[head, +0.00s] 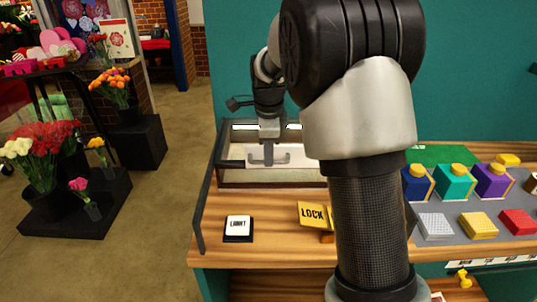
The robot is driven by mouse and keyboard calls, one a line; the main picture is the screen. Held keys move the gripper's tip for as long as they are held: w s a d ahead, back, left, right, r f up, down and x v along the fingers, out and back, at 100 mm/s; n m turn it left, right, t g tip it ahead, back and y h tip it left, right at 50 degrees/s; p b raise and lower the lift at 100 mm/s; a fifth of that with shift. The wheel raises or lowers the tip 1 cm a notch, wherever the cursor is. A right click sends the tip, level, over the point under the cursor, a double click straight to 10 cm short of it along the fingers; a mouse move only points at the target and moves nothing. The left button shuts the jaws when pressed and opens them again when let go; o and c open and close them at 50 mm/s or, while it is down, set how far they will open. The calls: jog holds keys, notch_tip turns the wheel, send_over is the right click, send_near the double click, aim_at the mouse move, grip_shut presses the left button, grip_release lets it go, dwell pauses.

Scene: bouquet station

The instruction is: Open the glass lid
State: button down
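A low glass-lidded case (232,178) stands at the back left of the wooden counter, partly hidden behind my arm on its right. A grey bar handle (268,161) shows at the front of its lid, which looks closed. My gripper (268,138) points down just above the handle, at the middle of the case. Its fingers overlap the handle in this view, so I cannot tell whether they touch it or how far they are open. A yellow sign reading LOCK (313,215) is tilted on the counter in front of the case.
A switch labelled LIGHT (238,227) sits at the counter's front left. Blue, teal and purple boxes with yellow tops (455,182) stand on a grey mat at the right, with white, yellow and red blocks (478,225) before them.

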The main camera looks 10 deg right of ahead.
jog(key=s+a+b, duration=0.1)
jog(key=s+b, duration=0.1)
jog(key=s, duration=0.7)
jog(key=s+a+b, duration=0.2)
jog(key=s, duration=0.7)
jog(key=shift+s+a, duration=0.15)
jog(key=shift+a, duration=0.15)
jog(key=c, duration=1.8)
grip_release()
jog(key=s+r, duration=0.1)
jog(key=r, duration=0.4)
jog(key=s+r+p, duration=0.1)
jog(key=r, duration=0.5)
jog(key=s+r+p, duration=0.1)
jog(key=r, duration=0.5)
jog(key=shift+s+a+r, duration=0.1)
jog(key=shift+a, duration=0.2)
